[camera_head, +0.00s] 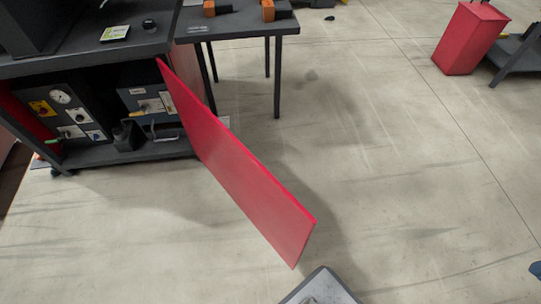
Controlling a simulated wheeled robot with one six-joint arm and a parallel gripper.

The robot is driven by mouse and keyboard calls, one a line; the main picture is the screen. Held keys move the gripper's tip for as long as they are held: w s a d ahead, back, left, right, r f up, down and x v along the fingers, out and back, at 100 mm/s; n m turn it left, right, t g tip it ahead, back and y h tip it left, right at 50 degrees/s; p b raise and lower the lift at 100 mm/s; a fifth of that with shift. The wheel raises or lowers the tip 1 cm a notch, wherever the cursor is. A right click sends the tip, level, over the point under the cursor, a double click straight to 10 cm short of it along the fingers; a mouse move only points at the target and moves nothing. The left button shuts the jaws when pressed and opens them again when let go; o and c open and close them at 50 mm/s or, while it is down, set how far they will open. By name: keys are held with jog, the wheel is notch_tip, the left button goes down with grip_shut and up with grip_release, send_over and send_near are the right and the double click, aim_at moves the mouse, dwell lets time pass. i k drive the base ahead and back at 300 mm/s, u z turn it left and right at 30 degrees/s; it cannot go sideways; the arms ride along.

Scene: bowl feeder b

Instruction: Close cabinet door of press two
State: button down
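The red cabinet door (235,167) stands wide open in the head view. It swings out from the right side of the dark cabinet (112,155) under the press table and reaches toward the lower middle of the picture. The cabinet's inside is exposed, with a gauge (61,97) and control boxes (146,101) in it. A grey part at the bottom edge, just below the door's free end, seems to be mine. I cannot see my gripper's fingers.
A dark table (239,23) with orange and black blocks stands behind the door. A red bin (468,38) is at the upper right beside a dark stand (517,55). The concrete floor (400,190) right of the door is clear.

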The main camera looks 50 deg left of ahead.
aim_at(285, 223)
jog(key=i, duration=1.95)
jog(key=u, duration=3.85)
jog(key=k, duration=0.25)
jog(key=u, duration=0.4)
jog(key=i, duration=0.2)
jog(key=u, duration=0.15)
